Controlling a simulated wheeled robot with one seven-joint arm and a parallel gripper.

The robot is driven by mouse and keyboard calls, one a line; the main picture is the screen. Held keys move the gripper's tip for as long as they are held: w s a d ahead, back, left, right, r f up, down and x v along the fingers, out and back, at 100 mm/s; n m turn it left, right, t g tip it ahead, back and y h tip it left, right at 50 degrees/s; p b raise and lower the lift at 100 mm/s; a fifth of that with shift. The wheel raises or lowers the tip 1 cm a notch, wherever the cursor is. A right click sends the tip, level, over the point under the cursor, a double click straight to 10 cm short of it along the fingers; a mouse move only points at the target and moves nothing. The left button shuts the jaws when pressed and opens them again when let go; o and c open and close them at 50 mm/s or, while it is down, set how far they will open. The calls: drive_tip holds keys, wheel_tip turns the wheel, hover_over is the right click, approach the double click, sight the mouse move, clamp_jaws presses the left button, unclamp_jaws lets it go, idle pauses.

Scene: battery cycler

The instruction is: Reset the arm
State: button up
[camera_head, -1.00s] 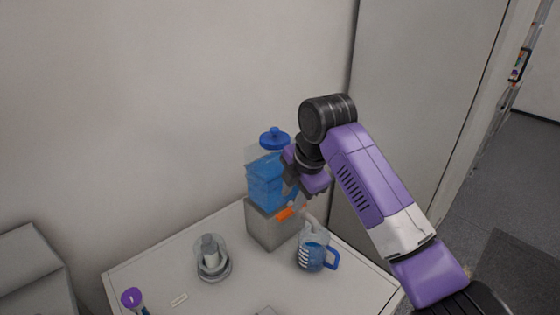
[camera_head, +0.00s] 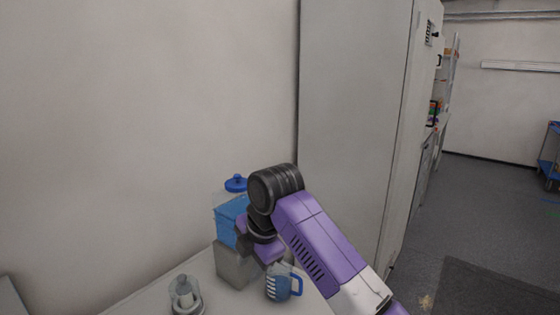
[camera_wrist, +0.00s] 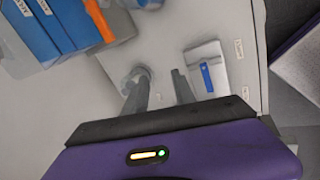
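My purple arm reaches down over the white table from the right in the head view. My gripper (camera_wrist: 159,76) shows in the wrist view with its two dark fingers apart and nothing visible between them. In the head view the fingers are too small and hidden to make out. In the wrist view, a pale block with a blue bar (camera_wrist: 208,66) lies right of the fingers.
A clear cylindrical container (camera_head: 184,295) stands on the table (camera_head: 150,300), left of the box. A wall is behind and a tall grey cabinet (camera_head: 350,130) stands to the right. Open floor (camera_head: 470,230) lies farther right, with a blue cart (camera_head: 550,160) at the edge.

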drive_tip(key=w+a+r+m+t+y, duration=0.5)
drive_tip(key=a+r+m+t, duration=0.1)
drive_tip(key=m+t, duration=0.15)
drive_tip(key=s+d+f+m+t+h, duration=0.1)
drive_tip(key=s+d+f+m+t, duration=0.35)
drive_tip(key=s+d+m, duration=0.55)
drive_tip(key=s+d+f+m+t+h, duration=0.2)
drive_tip(key=s+d+f+m+t, duration=0.3)
drive_tip(key=s+d, duration=0.5)
drive_tip(key=s+d+f+m+g+h, duration=0.1)
drive_tip(key=s+d, duration=0.3)
drive_tip(key=s, duration=0.7)
drive_tip(key=s+d+f+m+g+h, duration=0.1)
drive_tip(key=s+d, duration=0.3)
drive_tip(key=s, duration=0.8)
drive_tip(key=s+d+f+m+g+h, duration=0.1)
drive_tip(key=s+d+f+g+h, duration=0.1)
drive_tip(key=s, duration=1)
drive_tip(key=d+f+g, duration=0.1)
drive_tip(key=d, duration=0.1)
drive_tip(key=shift+d+m+h, duration=0.35)
drive_tip(key=shift+h, duration=0.05)
